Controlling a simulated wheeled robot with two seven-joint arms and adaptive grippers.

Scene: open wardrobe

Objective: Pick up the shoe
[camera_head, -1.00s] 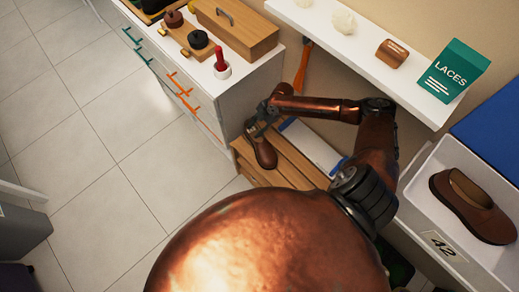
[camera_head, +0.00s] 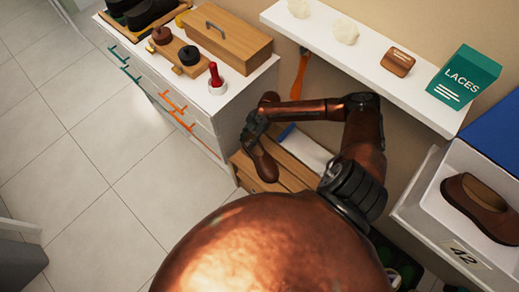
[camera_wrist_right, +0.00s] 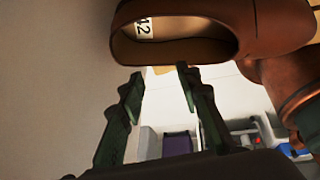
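A brown shoe (camera_head: 266,165) stands on the slatted wooden rack (camera_head: 302,173), beside the white drawer cabinet. Its opening, with a "42" label inside, fills the top of the right wrist view (camera_wrist_right: 215,42). My right gripper (camera_head: 256,137) is just above and behind the shoe in the head view. In the right wrist view its two fingers (camera_wrist_right: 158,76) are apart, with their tips close to the shoe's rim; I cannot tell whether they touch it. A similar brown shoe (camera_head: 487,207) lies in a white box (camera_head: 425,216) marked 42 at the right. My left gripper is not in view.
The drawer cabinet (camera_head: 226,127) carries a wooden box (camera_head: 225,38) and a red-handled item (camera_head: 215,76). A white shelf (camera_head: 360,60) with a green LACES box (camera_head: 466,76) overhangs my right arm. An orange shoehorn (camera_head: 299,75) hangs on the wall. The tiled floor (camera_head: 100,170) at left is clear.

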